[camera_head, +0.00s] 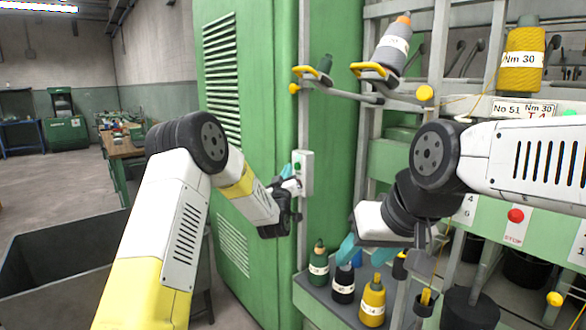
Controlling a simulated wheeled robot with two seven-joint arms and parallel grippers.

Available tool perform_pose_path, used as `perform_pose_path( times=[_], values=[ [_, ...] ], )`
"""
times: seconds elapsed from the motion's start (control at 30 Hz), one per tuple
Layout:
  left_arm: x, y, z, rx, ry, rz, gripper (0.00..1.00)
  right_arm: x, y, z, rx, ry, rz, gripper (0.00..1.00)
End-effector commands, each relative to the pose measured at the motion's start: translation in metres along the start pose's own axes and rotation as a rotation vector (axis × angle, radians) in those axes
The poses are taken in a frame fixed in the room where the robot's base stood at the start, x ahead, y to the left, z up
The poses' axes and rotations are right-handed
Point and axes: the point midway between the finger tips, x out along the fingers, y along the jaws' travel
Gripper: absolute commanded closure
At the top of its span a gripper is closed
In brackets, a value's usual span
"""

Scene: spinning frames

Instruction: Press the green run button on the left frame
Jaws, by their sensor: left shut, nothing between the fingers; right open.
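A small light-grey control box (306,172) is mounted at the edge of the tall green cabinet (295,60). A green button (297,167) shows on its face, partly beside my fingers. My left gripper (291,178) is shut and empty, with its tips right at the box front. I cannot tell whether the tips touch the button. My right gripper (347,249) is open and empty, above the bobbins on the low shelf.
Green (318,264), black (343,284) and yellow (372,301) bobbins stand on the shelf below my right gripper. A red stop button (516,216) is on the right panel. Yarn holders (375,70) jut out above. A dark bin (60,250) stands at lower left.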

Motion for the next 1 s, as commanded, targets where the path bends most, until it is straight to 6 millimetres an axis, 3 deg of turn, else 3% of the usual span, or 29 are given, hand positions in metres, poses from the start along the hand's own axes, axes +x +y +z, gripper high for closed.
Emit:
perform_pose_path(
  times=[0.6,1.0],
  values=[
    [-0.034,-0.025,-0.025,0.001,0.0,0.0,1.0,0.0,0.0,0.0,0.0,0.0,0.0,0.49],
    [-0.035,-0.025,-0.025,0.0,0.0,0.0,1.0,0.0,0.0,0.0,0.0,0.0,0.0,0.49]
  ],
)
